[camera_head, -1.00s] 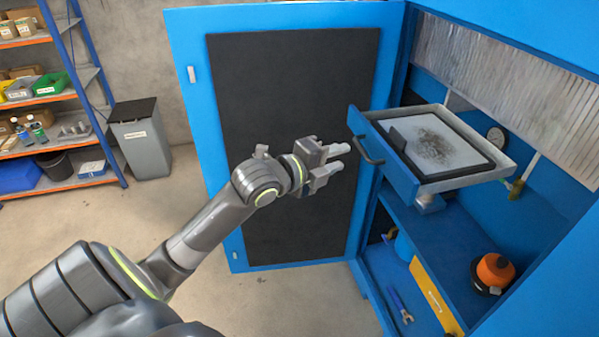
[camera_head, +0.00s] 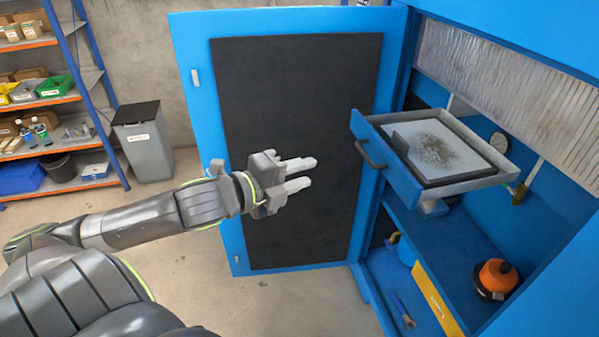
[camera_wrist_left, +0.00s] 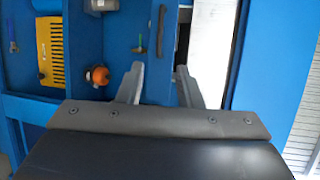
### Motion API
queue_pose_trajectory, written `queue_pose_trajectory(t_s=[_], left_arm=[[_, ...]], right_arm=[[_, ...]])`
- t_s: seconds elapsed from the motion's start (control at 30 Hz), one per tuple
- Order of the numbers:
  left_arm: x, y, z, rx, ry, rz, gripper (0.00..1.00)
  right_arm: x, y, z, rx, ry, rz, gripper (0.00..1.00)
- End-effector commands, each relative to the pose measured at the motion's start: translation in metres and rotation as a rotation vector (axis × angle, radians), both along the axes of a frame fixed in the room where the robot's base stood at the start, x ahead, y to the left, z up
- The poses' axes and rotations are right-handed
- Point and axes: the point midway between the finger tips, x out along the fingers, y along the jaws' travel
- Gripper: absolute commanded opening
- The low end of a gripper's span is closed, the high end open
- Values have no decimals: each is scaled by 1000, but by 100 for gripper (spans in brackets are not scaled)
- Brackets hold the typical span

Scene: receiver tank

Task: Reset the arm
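My left gripper (camera_head: 300,174) is in front of the open cabinet door, with its two fingers apart and nothing between them. Its fingers also show apart in the left wrist view (camera_wrist_left: 158,85), with the cabinet interior beyond. The fingertips are left of the pulled-out drawer (camera_head: 375,160) and clear of its dark handle. My right gripper is in neither view.
The blue cabinet's door (camera_head: 225,215) stands open behind my left arm. The drawer holds a dark-framed tray (camera_head: 462,181) with dark debris. An orange-and-black object (camera_head: 495,279) sits on a lower shelf. A grey bin (camera_head: 145,145) and storage rack (camera_head: 85,105) stand at left.

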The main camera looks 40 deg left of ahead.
Motion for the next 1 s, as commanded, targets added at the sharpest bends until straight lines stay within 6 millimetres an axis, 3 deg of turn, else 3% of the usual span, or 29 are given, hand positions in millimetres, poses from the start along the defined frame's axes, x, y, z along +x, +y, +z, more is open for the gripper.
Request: queue_pose_trajectory(t_s=[0.57,0.67,0.77,0.83,1.0], left_arm=[[0,0,0,-2,1,0,32],[5,8,-7,-23,11,25,32],[18,30,-28,-81,41,97,32],[30,54,-53,-146,76,173,32],[45,117,-139,-326,179,389,32]], right_arm=[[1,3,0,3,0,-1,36],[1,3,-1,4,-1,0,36],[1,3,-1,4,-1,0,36],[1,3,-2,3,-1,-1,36],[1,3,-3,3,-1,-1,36]])
